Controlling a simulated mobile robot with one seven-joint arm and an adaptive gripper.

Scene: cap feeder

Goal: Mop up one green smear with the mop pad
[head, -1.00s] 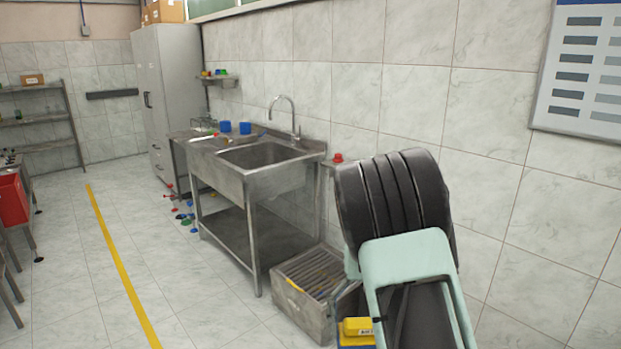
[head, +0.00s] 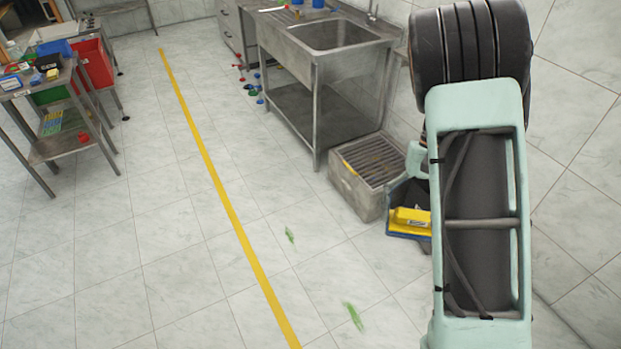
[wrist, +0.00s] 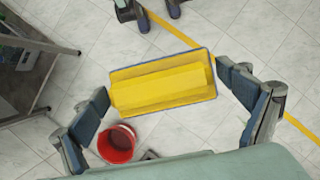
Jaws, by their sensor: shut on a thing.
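Two green smears lie on the pale tiled floor in the head view: a smaller one (head: 290,235) to the right of the yellow line, and a larger one (head: 354,316) nearer to me. The mop pad (head: 408,218) is a yellow block with a blue underside. It shows beside my arm, to the right of both smears and apart from them. In the wrist view the mop pad (wrist: 163,84) sits between the two fingers of my gripper (wrist: 165,101), which is shut on it. In the head view my arm hides part of the pad and most of the gripper.
A grey slatted box (head: 362,200) stands on the floor left of the pad, near the steel sink (head: 330,60). A loaded table (head: 50,145) stands at left. A red round container (wrist: 117,145) shows in the wrist view. Floor around the smears is clear.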

